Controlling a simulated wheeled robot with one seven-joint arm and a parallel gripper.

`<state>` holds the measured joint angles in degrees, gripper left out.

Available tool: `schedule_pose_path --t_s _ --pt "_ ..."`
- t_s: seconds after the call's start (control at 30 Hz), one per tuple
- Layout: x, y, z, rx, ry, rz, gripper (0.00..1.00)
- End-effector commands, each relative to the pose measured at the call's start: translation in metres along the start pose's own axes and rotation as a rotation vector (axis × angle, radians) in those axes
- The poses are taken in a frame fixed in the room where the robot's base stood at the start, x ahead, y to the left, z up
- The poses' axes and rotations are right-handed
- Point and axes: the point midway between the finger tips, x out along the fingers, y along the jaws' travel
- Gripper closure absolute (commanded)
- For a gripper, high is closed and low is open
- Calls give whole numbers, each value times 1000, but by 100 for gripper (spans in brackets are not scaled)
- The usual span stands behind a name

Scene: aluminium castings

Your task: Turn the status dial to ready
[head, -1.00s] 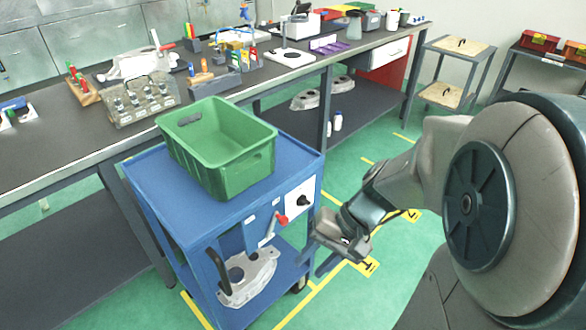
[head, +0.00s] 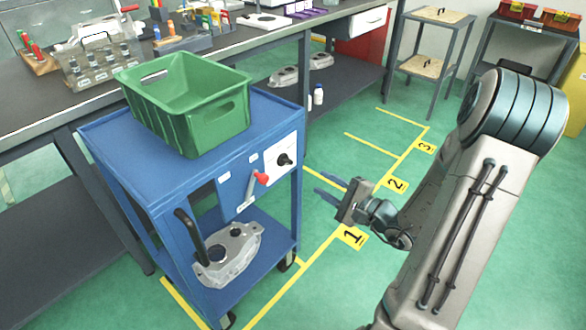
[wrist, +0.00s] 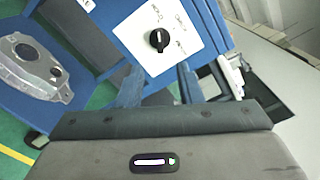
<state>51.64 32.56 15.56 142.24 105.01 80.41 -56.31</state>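The status dial (head: 284,160) is a black knob on a white plate on the end panel of the blue cart. In the wrist view the dial (wrist: 159,39) sits above the fingertips, with small marks around it that are too blurred to read. My gripper (head: 325,190) is to the right of the cart, apart from the dial, its fingers pointing left toward the panel. In the wrist view my gripper (wrist: 160,82) has its two fingers spread with a gap between them and nothing held.
A red-handled lever (head: 262,179) sits on the panel left of the dial. The blue cart (head: 282,112) carries a green crate (head: 215,130) on top and a metal casting (head: 228,256) below. A workbench stands behind.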

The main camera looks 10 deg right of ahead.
Motion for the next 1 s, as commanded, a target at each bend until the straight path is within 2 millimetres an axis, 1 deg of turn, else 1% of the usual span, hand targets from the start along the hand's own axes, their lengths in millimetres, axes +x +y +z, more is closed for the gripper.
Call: schedule_pose_path --t_s 0.03,0.1,0.3,0.4,0.5,0.7,0.97,1.0 --pt "11 1 1 -1 -7 1 67" --pt "27 2 1 -1 -7 3 67" --pt "69 2 1 0 -6 2 67" --pt "87 2 1 1 -5 2 67" --pt "100 2 1 1 -5 3 67" --pt "112 1 1 1 -3 3 67" --pt "113 1 1 1 -3 3 67" --pt "113 1 1 1 -3 3 76"
